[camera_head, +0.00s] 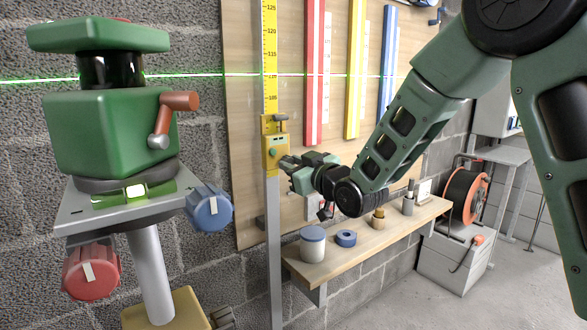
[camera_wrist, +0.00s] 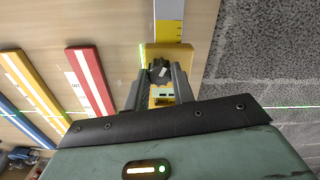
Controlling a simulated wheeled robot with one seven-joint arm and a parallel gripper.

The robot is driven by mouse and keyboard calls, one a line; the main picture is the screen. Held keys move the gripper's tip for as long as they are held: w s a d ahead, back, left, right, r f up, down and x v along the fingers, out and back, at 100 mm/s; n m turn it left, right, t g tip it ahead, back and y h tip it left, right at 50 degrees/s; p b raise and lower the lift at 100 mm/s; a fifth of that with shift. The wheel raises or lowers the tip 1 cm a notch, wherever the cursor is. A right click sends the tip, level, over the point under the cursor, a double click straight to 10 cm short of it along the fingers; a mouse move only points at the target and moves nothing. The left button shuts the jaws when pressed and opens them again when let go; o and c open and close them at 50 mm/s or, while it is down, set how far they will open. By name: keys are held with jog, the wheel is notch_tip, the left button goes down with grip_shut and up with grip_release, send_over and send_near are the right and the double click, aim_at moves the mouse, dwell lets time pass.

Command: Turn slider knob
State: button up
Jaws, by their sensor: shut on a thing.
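The yellow slider (camera_head: 271,141) sits on an upright measuring rail with a yellow scale (camera_head: 270,60) at the top, in the middle of the head view. My gripper (camera_head: 284,162) reaches it from the right. In the wrist view the slider is a yellow block (camera_wrist: 160,51) with a dark round knob (camera_wrist: 159,70) facing me. The two fingers of my gripper (camera_wrist: 159,80) stand on either side of the knob and are shut on it. The fingers partly hide the slider's lower part there.
A green laser device (camera_head: 108,135) stands at the left on a post, with a green line across the wall. Red and yellow bars hang behind.

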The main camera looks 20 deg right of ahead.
dwell(0.3)
jog(key=o, duration=1)
jog(key=b+v, duration=1)
jog(key=v, duration=0.7)
jog(key=shift+s, duration=0.2)
jog(key=shift+r, duration=0.1)
